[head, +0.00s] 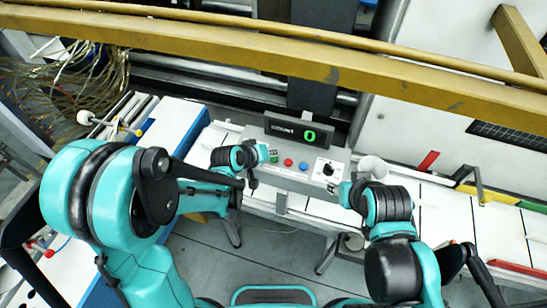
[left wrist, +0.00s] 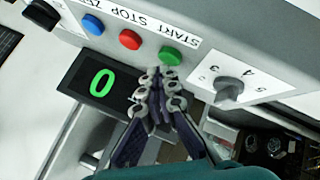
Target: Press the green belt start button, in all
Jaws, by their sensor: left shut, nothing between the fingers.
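The green start button (left wrist: 171,57) sits on a grey control panel (head: 310,187), beside a red button (left wrist: 130,39) and a blue button (left wrist: 93,24). In the head view the green button (head: 273,157) is at the left end of the row. My left gripper (left wrist: 157,78) is shut and empty, its fingertips just below the green button in the left wrist view. Whether they touch it I cannot tell. In the head view my left gripper (head: 268,154) is beside the button row. My right gripper (head: 345,192) is by the panel's right end, its fingers unclear.
A display (head: 299,132) with a green 0 stands behind the buttons. A black selector knob (head: 327,169) is at the panel's right. A white cup-like part (head: 372,168) stands near my right gripper. A yellow beam (head: 300,62) crosses the top.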

